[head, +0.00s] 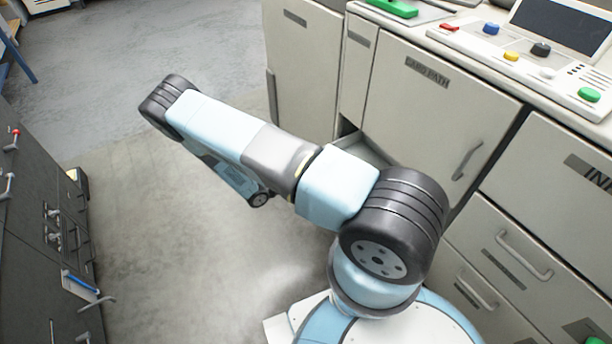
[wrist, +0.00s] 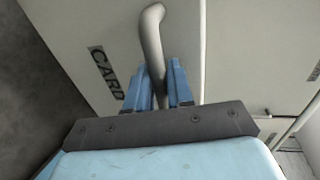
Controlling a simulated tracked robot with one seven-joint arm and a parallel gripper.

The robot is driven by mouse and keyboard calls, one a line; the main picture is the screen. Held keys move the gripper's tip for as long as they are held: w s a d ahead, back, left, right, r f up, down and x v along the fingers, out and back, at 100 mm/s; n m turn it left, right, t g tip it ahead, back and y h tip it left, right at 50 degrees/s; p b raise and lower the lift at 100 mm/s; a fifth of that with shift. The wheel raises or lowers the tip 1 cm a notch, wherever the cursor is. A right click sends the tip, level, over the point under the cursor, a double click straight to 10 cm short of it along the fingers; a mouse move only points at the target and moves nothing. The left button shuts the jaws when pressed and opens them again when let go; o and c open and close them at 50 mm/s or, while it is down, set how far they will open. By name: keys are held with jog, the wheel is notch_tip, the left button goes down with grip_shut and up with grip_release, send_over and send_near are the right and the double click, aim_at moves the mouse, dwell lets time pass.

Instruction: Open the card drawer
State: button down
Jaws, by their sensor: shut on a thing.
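In the wrist view, a pale front (wrist: 70,25) with a dark label reading "CARD" (wrist: 107,72) faces me. A grey bar handle (wrist: 151,35) stands out from it. My gripper (wrist: 159,84) has its blue fingers on both sides of the handle and is shut on it. In the head view, an open drawer space (head: 367,149) shows partly behind my arm. My arm hides the drawer's front, its handle and my gripper there.
A cabinet door labelled "CARD PATH" (head: 427,72) with its own handle (head: 467,160) stands to the right. A control panel (head: 530,55) is on the counter above. Dark drawers (head: 40,230) line the left side. Grey floor (head: 170,250) between is clear.

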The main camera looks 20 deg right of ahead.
jog(key=c, duration=1.1)
grip_release()
jog(key=shift+w+a+f, duration=0.1)
jog(key=shift+a+f, duration=0.05)
jog(key=shift+c, duration=0.2)
jog(key=v, duration=1.3)
jog(key=shift+a, duration=0.35)
